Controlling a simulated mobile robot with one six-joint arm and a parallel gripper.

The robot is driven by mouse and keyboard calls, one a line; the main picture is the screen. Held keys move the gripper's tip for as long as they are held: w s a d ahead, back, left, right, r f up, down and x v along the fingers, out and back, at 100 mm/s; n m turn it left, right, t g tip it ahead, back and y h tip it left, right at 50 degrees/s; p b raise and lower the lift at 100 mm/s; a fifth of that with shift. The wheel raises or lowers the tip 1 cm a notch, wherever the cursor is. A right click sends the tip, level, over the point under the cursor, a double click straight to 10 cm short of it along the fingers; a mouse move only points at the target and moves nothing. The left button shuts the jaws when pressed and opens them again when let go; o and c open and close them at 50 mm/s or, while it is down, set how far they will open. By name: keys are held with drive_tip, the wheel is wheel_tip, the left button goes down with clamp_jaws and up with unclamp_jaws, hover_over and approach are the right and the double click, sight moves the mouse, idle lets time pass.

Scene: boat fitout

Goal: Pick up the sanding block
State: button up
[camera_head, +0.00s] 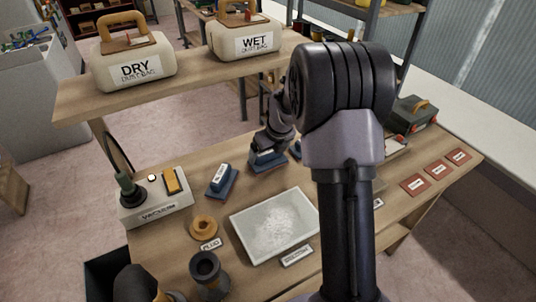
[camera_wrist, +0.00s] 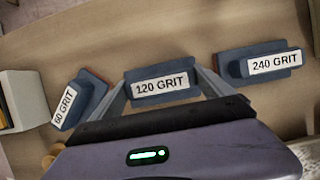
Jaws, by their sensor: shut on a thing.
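Three blue sanding blocks are in the wrist view, labelled 60 GRIT (camera_wrist: 72,103), 120 GRIT (camera_wrist: 162,84) and 240 GRIT (camera_wrist: 265,62). My gripper (camera_wrist: 163,80) is shut on the 120 GRIT block, with one finger at each end of it. In the head view my gripper (camera_head: 269,148) reaches down over this block (camera_head: 267,160) at the workbench; whether the block touches the bench I cannot tell. The 60 GRIT block (camera_head: 221,182) lies to its left. The 240 GRIT block (camera_head: 295,149) is mostly hidden behind my arm.
A vacuum box (camera_head: 157,207) with a yellow switch stands at the left. A tray of white dust (camera_head: 241,254), an orange plug ring (camera_head: 204,227) and a dark hose fitting (camera_head: 206,270) are nearer. DRY (camera_head: 134,68) and WET (camera_head: 244,41) dust bags sit on the raised shelf.

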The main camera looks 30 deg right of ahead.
wheel_tip(320, 180, up, 3)
drive_tip(key=shift+r+p, duration=0.1)
drive_tip(key=shift+p, duration=0.6)
drive_tip(key=s+a, duration=0.2)
drive_tip(key=s, duration=0.2)
drive_tip(key=s+a+p, duration=0.1)
drive_tip(key=s+a, duration=0.2)
drive_tip(key=s, duration=0.2)
drive_tip(key=s+a, duration=0.2)
drive_tip(key=s, duration=0.3)
drive_tip(key=shift+a+r, duration=0.35)
drive_tip(key=shift+a, duration=0.05)
